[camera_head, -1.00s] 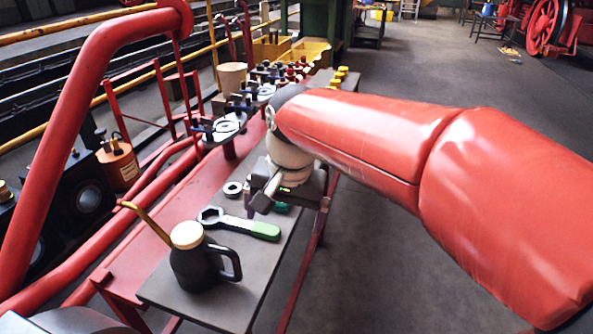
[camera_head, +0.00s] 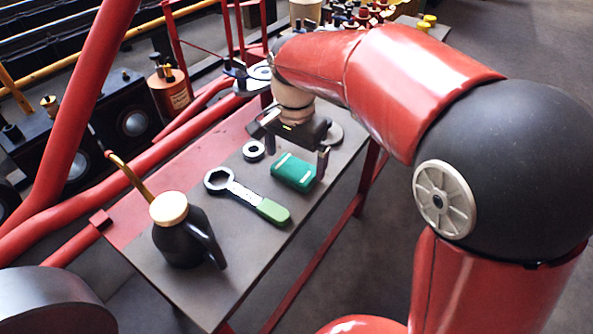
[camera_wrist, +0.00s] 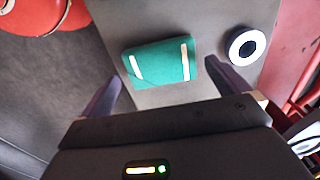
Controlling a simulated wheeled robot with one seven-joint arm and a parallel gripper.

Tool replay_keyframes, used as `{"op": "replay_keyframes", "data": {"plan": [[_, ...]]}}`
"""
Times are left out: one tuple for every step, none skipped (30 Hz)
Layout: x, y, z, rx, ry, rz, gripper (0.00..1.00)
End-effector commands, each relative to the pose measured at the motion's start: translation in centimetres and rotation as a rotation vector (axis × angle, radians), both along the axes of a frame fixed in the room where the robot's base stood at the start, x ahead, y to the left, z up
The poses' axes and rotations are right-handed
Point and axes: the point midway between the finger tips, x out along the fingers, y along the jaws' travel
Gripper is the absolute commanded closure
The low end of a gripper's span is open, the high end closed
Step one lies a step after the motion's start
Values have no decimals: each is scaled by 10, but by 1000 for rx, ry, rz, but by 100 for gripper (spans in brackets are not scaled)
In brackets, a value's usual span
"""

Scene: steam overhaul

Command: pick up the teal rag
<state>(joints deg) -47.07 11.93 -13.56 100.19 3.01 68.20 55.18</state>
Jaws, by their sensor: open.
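The teal rag (camera_head: 294,171) lies folded on the grey bench top (camera_head: 231,265), with two pale stripes showing in the wrist view (camera_wrist: 160,63). My gripper (camera_head: 294,150) is open and empty, above the bench at the rag's far side. In the wrist view my two fingers (camera_wrist: 162,80) are spread, with the rag ahead of and between their tips, apart from both.
A green-handled wrench (camera_head: 246,196), a metal ring (camera_head: 253,150) and a black oil can (camera_head: 180,238) with a brass spout stand or lie near the rag. Red pipes (camera_head: 130,165) run along the left. Open floor is to the right.

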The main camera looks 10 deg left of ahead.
Motion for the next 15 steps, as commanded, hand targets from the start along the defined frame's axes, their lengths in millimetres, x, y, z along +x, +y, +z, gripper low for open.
{"op": "replay_keyframes", "data": {"plan": [[0, 1, -11, -4, 4, 1, 0], [1, 1, -15, -4, 3, 1, 0], [1, 1, -21, -3, 2, 1, 0], [1, 1, -24, -3, 2, 0, 0], [1, 1, -27, -2, 2, 0, 0], [1, 1, -30, -1, 0, 0, 0], [1, 1, -32, -1, 0, 0, 0], [1, 1, -33, -1, 0, 0, 0], [1, 1, -34, -1, 0, 0, 0], [1, 1, -34, -1, 0, 0, 0], [1, 1, -34, -1, 0, 0, 0], [1, 1, -34, 0, 0, 0, 0], [1, 1, -34, 0, 0, 0, 0], [1, 1, -34, 0, 0, 0, 0], [1, 1, -34, 0, 0, 0, 1]]}}
